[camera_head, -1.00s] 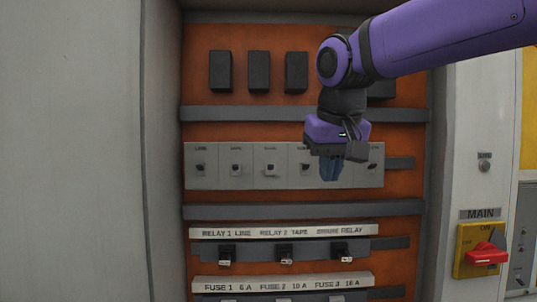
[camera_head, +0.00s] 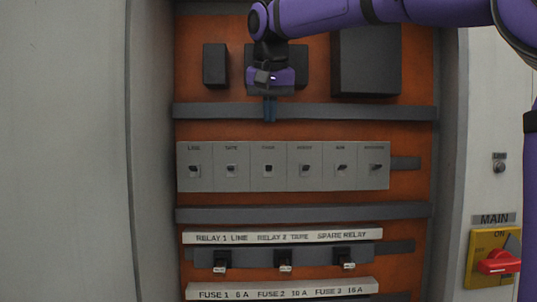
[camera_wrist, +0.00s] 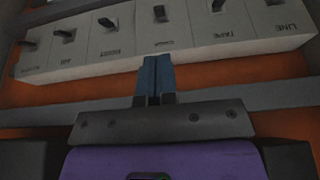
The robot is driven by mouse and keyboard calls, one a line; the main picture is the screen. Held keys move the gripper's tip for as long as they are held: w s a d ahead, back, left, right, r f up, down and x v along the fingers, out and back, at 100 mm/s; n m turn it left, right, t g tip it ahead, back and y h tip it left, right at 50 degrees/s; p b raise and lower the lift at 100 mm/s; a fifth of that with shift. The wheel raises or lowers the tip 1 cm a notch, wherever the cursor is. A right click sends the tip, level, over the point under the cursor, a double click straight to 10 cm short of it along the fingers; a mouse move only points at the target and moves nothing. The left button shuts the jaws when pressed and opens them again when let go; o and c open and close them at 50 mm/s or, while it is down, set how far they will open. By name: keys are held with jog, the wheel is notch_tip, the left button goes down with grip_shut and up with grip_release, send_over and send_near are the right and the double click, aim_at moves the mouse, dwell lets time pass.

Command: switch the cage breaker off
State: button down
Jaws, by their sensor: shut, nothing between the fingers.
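A row of grey breakers (camera_head: 283,183) with small dark toggles runs across the orange panel. The left two labels read LINE and TAPE; the third is too blurred to read surely, but this third breaker (camera_head: 268,168) is likely the cage one. It also shows in the wrist view (camera_wrist: 160,30), where the row appears upside down. Toggle positions are hard to tell. My gripper (camera_head: 270,109) has blue fingers, shut and empty, pointing down above the third breaker, in front of the upper grey duct. In the wrist view the fingertips (camera_wrist: 156,60) line up with that breaker, apart from its toggle.
Grey ducts (camera_head: 420,112) cross the panel above and below the breakers. Black boxes (camera_head: 367,60) sit higher up. Relays (camera_head: 222,260) and fuse labels are below. A red MAIN switch (camera_head: 498,262) on yellow is at right. Cabinet walls (camera_head: 150,150) bound both sides.

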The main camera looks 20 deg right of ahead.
aim_at(269, 165)
jog(key=shift+f, duration=0.15)
jog(key=x, duration=1)
jog(key=shift+s+f+t+h, duration=0.2)
jog(key=shift+s+t+h, duration=0.25)
jog(key=shift+t, duration=0.55)
jog(key=shift+s+a+f+t+h, duration=0.15)
jog(key=shift+s+f+t+h, duration=0.15)
jog(key=shift+t, duration=0.7)
jog(key=shift+s+f, duration=0.2)
jog(key=shift+f, duration=0.25)
jog(key=shift+a+f, duration=0.1)
jog(key=shift+f, duration=0.05)
